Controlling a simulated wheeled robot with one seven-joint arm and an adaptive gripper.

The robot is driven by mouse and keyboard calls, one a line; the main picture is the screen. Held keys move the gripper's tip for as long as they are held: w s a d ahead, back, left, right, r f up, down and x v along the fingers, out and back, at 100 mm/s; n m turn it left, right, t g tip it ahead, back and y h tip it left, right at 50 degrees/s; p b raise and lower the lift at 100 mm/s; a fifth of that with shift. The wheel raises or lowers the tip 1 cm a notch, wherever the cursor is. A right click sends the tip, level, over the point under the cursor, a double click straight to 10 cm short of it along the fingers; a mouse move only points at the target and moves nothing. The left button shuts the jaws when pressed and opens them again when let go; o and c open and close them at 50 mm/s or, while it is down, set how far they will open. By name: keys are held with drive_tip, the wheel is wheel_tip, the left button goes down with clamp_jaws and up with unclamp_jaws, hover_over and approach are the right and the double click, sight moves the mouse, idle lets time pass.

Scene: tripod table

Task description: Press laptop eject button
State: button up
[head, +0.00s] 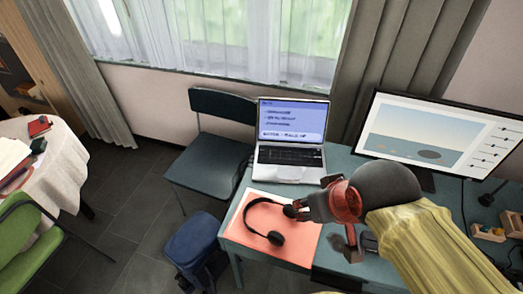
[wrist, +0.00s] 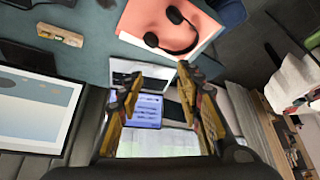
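The open laptop (head: 288,155) stands at the back left of the teal table, with a lit blue-white screen and a silver base with dark keys. The wrist view shows the laptop (wrist: 148,108) upside down, partly hidden behind my fingers. I cannot make out an eject button in either view. My gripper (head: 298,208) is in front of the laptop and to its lower right, apart from it, near the right edge of the orange sheet. In the wrist view my gripper (wrist: 157,78) has its two fingers spread, with nothing between them.
Black headphones (head: 275,238) lie on the orange sheet (head: 300,250). A large monitor (head: 440,135) stands at the right, near wooden pieces (head: 490,233).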

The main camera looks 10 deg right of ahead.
clamp_jaws()
idle(1.5)
